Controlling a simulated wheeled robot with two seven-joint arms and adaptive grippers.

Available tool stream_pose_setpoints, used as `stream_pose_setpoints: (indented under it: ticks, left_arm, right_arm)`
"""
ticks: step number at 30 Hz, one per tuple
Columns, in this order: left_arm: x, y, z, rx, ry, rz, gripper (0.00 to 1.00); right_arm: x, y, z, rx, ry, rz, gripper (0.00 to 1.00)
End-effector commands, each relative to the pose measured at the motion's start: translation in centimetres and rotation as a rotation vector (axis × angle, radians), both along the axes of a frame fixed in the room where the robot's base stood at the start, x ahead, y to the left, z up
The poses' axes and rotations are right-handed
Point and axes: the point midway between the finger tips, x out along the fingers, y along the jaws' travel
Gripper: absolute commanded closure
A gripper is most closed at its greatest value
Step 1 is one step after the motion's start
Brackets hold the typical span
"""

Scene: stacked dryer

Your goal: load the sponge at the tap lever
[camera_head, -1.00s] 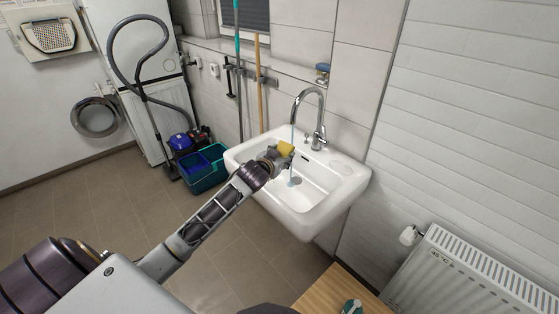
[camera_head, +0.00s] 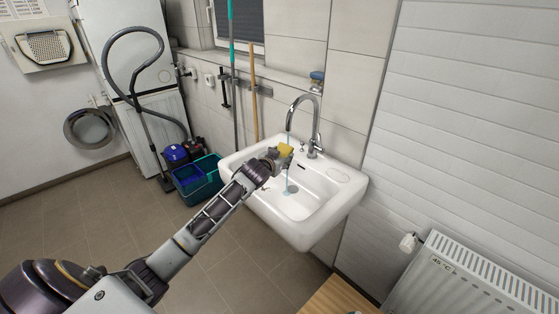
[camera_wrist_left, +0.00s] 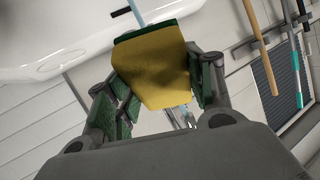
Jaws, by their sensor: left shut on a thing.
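A yellow sponge with a dark green face (camera_wrist_left: 155,70) is held between the two fingers of my left gripper (camera_wrist_left: 155,85), which is shut on it. In the head view the sponge (camera_head: 285,150) is above the back left part of the white sink (camera_head: 318,200). The chrome tap (camera_head: 314,120) arches over the basin, and a pale blue stream of water (camera_head: 288,175) falls from its spout, close beside the sponge. In the left wrist view the stream meets the sponge's far edge. A small lever (camera_head: 303,147) stands near the tap base. My right gripper is not in view.
A teal crate (camera_head: 197,178) stands on the floor left of the sink. Mop and broom handles (camera_head: 253,95) lean on the wall behind. A radiator (camera_head: 470,280) and a wooden top (camera_head: 340,298) are at lower right.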

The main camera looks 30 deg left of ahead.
Motion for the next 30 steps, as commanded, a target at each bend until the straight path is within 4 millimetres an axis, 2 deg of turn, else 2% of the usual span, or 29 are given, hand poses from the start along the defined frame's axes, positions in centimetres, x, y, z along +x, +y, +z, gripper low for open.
stream_pose_setpoints:
  ticks: [9,18,30]
  left_arm:
    - [1.8,0.4,-0.3,0.001,0.000,0.001,0.66]
    - [2.7,0.6,-0.5,0.000,0.000,0.001,0.66]
    - [2.7,0.6,-0.5,0.000,0.000,0.001,0.66]
  right_arm:
    - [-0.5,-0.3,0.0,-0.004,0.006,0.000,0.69]
    - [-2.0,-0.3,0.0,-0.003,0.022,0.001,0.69]
    - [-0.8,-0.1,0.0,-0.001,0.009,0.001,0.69]
